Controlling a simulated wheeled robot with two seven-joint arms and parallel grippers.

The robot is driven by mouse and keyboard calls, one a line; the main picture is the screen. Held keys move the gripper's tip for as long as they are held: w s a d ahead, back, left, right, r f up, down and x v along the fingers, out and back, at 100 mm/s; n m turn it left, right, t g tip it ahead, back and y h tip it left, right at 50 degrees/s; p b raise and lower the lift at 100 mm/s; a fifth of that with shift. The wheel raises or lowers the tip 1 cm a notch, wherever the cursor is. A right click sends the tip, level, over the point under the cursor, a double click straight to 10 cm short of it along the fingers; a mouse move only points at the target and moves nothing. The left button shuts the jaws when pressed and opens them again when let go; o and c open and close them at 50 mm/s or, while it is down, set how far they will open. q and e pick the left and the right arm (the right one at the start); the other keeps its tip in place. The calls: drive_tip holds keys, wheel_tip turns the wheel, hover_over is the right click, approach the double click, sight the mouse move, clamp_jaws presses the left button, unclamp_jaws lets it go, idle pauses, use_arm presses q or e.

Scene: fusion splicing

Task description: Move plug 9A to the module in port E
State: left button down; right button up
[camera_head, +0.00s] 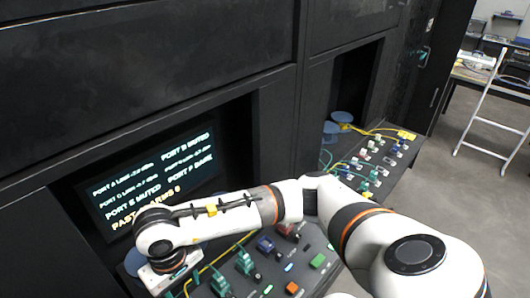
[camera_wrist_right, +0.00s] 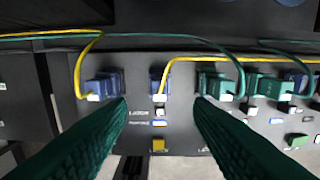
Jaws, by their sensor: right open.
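My right gripper (camera_wrist_right: 159,103) is open, its two green ribbed fingers spread in the wrist view. Between and beyond the fingertips is a blue module (camera_wrist_right: 160,77) with a yellow cable's plug (camera_wrist_right: 160,97) at its front. Left of it is another blue module (camera_wrist_right: 102,84) with a yellow cable, near the left fingertip. Right of it is a green module (camera_wrist_right: 214,82) with a green cable. I cannot read which is plug 9A or port E. In the head view my right arm reaches across to the lower left, and its fingertips are not visible. My left gripper is not in view.
A status screen (camera_head: 148,180) behind the panel lists ports, with port E muted. The sloped panel (camera_head: 305,270) carries several modules and coloured buttons. A second panel (camera_head: 375,160) with cables and plugs stands further right. Dark cabinet walls surround the recess.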

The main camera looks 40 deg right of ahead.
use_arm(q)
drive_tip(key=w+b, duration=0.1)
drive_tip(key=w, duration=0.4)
use_arm(e)
wheel_tip(320, 180, down, 3)
wheel_tip(320, 180, down, 5)
drive_tip(key=b, duration=0.5)
drive_tip(key=shift+f+b, duration=0.25)
drive_tip(key=shift+b, duration=0.1)
use_arm(q)
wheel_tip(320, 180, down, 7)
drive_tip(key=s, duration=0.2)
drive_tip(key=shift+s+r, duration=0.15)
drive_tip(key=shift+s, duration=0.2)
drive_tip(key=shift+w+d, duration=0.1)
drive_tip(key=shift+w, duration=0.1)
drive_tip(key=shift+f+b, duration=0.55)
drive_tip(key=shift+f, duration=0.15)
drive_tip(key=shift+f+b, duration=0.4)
drive_tip(key=shift+b, duration=0.15)
